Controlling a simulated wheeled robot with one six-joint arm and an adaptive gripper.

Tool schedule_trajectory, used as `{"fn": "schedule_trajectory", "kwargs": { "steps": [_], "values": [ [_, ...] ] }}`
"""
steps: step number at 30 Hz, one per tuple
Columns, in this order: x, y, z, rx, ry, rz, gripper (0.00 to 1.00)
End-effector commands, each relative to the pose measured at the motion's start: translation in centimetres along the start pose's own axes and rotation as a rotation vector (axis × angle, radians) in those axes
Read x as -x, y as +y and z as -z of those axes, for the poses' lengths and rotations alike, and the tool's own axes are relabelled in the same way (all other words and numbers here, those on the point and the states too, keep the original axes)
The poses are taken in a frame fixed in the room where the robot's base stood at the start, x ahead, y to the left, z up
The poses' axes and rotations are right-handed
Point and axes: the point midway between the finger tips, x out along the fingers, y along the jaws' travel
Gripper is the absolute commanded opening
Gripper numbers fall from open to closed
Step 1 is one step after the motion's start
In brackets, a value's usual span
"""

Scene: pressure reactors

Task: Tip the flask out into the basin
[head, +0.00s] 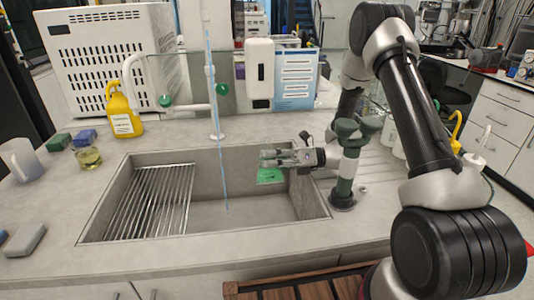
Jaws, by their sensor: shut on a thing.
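The grey basin (160,236) is sunk into the counter, with a metal rod rack (160,200) in its left part. My gripper (276,158) reaches in from the right, over the back right part of the basin, and points left. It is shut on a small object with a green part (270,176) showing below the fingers. This seems to be the flask; its outline is too small to make out, and I cannot tell its tilt or whether anything is pouring from it.
A thin blue streak (217,120) runs down into the basin near the tap. A yellow bottle (123,112), a beaker (89,158) and sponges (24,240) stand left.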

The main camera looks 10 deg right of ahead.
Motion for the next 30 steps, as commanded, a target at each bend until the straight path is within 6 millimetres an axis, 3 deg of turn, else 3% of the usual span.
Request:
{"fn": "schedule_trajectory", "kwargs": {
  "steps": [4,14,24,30],
  "values": [
    [0.0,0.2,1.5,-0.105,-0.001,0.0,0.35],
    [0.0,3.5,1.9,-0.526,-0.001,0.001,0.35],
    [0.0,5.8,-0.4,-0.949,0.0,0.002,0.35],
    [0.0,6.3,-1.4,-1.105,0.0,0.002,0.35]
  ]
}}
